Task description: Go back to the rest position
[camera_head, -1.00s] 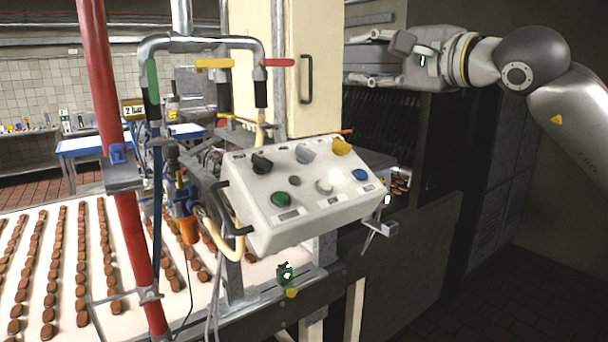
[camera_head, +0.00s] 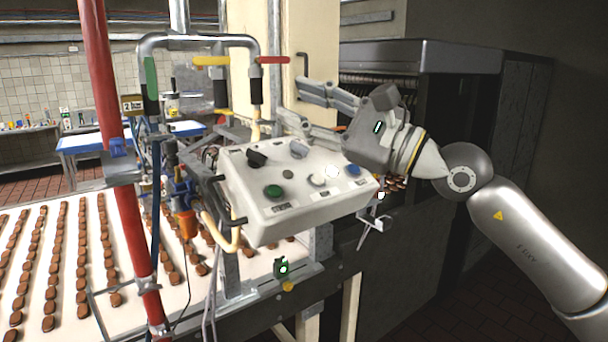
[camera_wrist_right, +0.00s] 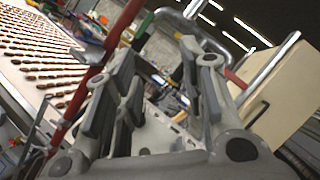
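My right gripper (camera_head: 293,101) hangs behind and above the back right corner of the white control box (camera_head: 270,205), pointing left. Its two fingers are spread apart with nothing between them. In the right wrist view, the open fingers of this gripper (camera_wrist_right: 155,70) frame part of the box. The box carries a black knob (camera_head: 257,158), a grey knob (camera_head: 299,149), a green button (camera_head: 273,191) and a blue button (camera_head: 353,169). The gripper's body covers the box's back right corner. I cannot tell whether it touches the box. My left gripper is not in view.
A red upright pipe (camera_head: 118,150) stands left of the box. Bent grey pipes with a yellow handle (camera_head: 211,61) and a red handle (camera_head: 273,60) rise behind it. A conveyor (camera_head: 75,212) with rows of brown biscuits lies left. A dark machine (camera_head: 425,58) stands right.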

